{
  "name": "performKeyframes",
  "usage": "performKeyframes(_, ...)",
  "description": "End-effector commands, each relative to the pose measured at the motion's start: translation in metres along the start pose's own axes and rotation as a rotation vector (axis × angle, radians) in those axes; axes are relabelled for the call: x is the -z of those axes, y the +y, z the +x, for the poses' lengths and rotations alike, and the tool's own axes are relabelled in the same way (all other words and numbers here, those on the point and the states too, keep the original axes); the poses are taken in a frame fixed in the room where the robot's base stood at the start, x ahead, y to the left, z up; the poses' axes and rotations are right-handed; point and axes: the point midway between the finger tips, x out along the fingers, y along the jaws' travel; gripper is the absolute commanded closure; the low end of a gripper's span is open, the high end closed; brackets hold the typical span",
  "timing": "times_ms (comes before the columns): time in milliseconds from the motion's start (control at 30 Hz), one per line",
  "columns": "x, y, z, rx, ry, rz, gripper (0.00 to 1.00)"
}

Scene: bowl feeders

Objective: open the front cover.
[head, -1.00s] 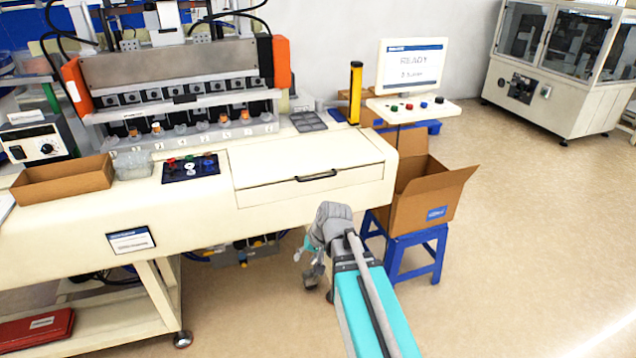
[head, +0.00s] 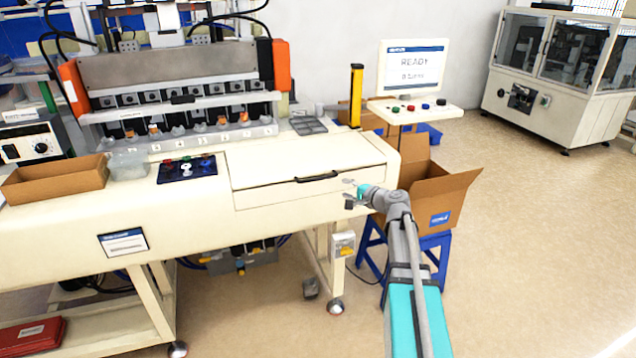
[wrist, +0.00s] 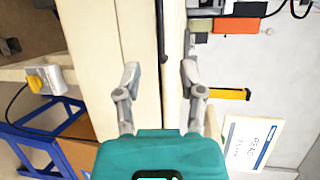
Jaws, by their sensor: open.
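The front cover (head: 270,195) is a cream panel on the front right of the machine and is closed, flush with the machine body. Its black bar handle (head: 316,177) runs along its upper front edge. My gripper (head: 350,195) is open and empty, close to the right end of the cover and to the right of the handle. In the wrist view the two fingers (wrist: 160,75) are spread apart. The dark handle (wrist: 161,30) lies beyond them, in line with the gap between them, and does not appear to be held. The cover's cream face (wrist: 138,35) shows beside it.
A cardboard box (head: 436,195) on a blue stool (head: 437,245) stands right of the machine, close to my arm. A monitor (head: 412,67) above a button panel (head: 412,107) and a yellow post (head: 356,95) stand behind. The floor at right is clear.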

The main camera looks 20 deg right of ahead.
Motion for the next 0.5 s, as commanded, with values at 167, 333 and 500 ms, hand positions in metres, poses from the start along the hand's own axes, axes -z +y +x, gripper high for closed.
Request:
performKeyframes(167,-0.0001,-0.0003,-0.0002,0.0,0.0,0.001,0.49)
performKeyframes(333,-0.0003,-0.0001,0.0006,0.0,-0.001,0.0,0.49)
performKeyframes(500,0.0002,0.0002,0.007,-0.001,-0.001,-0.001,0.49)
